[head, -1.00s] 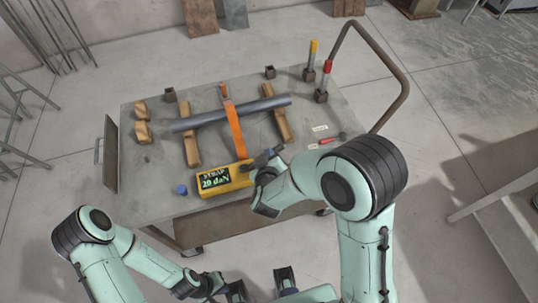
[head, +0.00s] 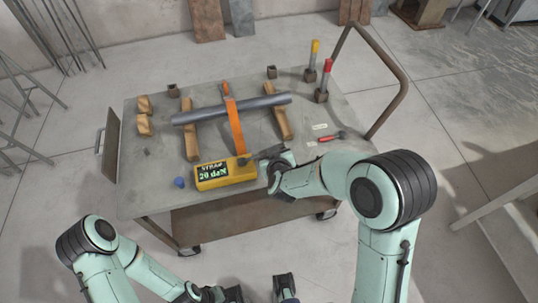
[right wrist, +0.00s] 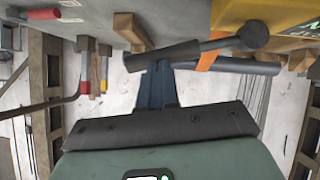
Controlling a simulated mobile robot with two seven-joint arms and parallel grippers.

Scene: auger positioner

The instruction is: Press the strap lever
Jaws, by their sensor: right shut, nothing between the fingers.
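The strap lever (head: 268,154) is a dark handle on the right end of the yellow display box (head: 240,171), pointing right. In the right wrist view the lever's black grip (right wrist: 165,55) runs on a thin rod to a round pivot on the box. My right gripper (head: 284,160) is shut and empty at the lever's outer end. Its fingertips (right wrist: 156,70) meet the grip in the picture; I cannot tell whether they touch. An orange strap (head: 235,125) crosses a grey pipe (head: 230,110). My left gripper (head: 222,294) is low at the bottom edge, its jaws unclear.
Wooden blocks (head: 190,135) support the pipe on the grey cart table (head: 160,190). A red-handled tool (head: 330,137) lies to the right. Red-topped (head: 324,80) and yellow-topped posts (head: 312,62) stand at the back right.

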